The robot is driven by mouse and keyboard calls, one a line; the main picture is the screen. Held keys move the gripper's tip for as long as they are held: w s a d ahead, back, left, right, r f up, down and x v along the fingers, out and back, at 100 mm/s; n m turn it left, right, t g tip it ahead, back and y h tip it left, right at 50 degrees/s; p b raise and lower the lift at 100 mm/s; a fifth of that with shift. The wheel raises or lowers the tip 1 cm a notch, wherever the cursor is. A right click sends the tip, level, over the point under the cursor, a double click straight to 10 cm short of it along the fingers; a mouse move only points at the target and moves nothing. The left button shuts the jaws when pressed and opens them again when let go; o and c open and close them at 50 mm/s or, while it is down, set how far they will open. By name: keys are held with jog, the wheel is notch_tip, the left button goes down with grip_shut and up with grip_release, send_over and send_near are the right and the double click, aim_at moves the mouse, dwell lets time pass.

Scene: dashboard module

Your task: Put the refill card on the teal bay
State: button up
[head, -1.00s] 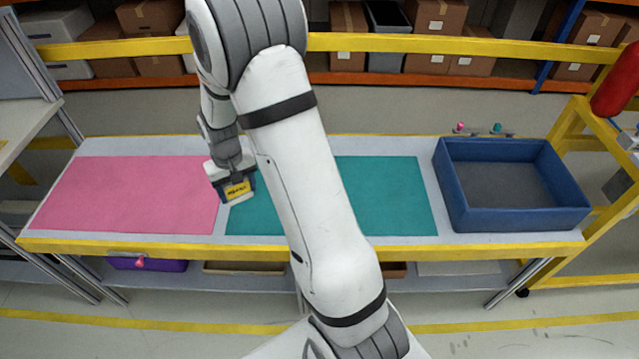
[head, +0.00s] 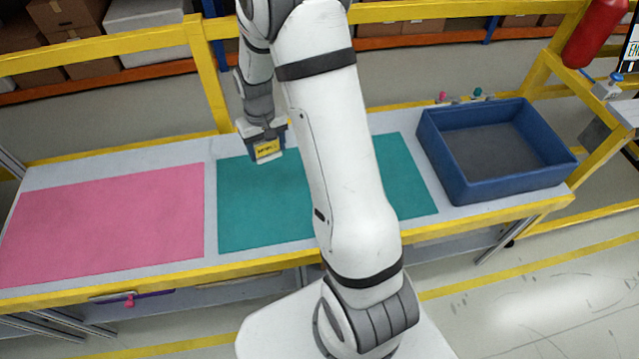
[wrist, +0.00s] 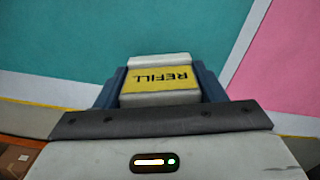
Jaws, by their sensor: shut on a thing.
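The refill card (head: 267,149) is yellow with dark lettering. It also shows in the wrist view (wrist: 162,92), where "REFILL" reads upside down. My gripper (head: 265,142) is shut on it, with blue fingers (wrist: 112,90) on both sides of the card. In the head view the card is held over the upper left part of the teal bay (head: 240,210). I cannot tell how high above the bay it is. The teal bay also fills much of the wrist view (wrist: 90,40). My arm covers the bay's middle in the head view.
The pink bay (head: 105,220) lies left of the teal bay, with a pale strip between them. A blue bin (head: 495,180), empty as far as I see, stands at the right end of the table. A yellow rail (head: 110,45) runs behind the table.

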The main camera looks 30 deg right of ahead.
jog(key=shift+f, duration=0.1)
jog(key=s+d+f+m+b, duration=0.3)
jog(key=s+d+f+b, duration=0.5)
jog(key=d+b, duration=0.6)
jog(key=f, duration=0.3)
jog(key=a+f+b, duration=0.1)
jog(key=f, duration=0.2)
jog(key=f+b, duration=0.1)
jog(key=f, duration=0.2)
jog(key=shift+s+a+f, duration=0.15)
jog(key=shift+a+f, duration=0.05)
jog(key=shift+f, duration=0.15)
jog(key=shift+f+b, duration=0.2)
jog(key=shift+b, duration=0.1)
jog(key=o, duration=1)
